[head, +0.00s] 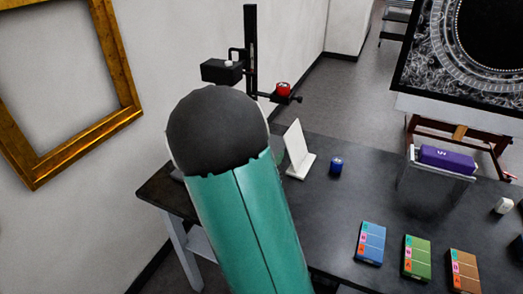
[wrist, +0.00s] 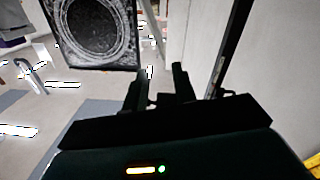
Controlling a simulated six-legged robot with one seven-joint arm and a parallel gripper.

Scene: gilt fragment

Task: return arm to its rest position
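My gripper (wrist: 162,70) shows in the wrist view with two dark fingers apart. Pale floor and wall show between them, and nothing is held. In the head view my own teal arm link with a dark rounded end fills the middle foreground, raised over the left part of the dark table (head: 330,225). The gripper itself cannot be made out in the head view.
A black post (head: 250,45) with a red-topped part stands behind my arm. A gilt frame (head: 75,155) hangs at left. A white stand (head: 297,150), blue jar (head: 336,166), purple case (head: 447,159) and coloured boxes (head: 417,257) are on the table. A dark circular picture (head: 475,45) stands beyond.

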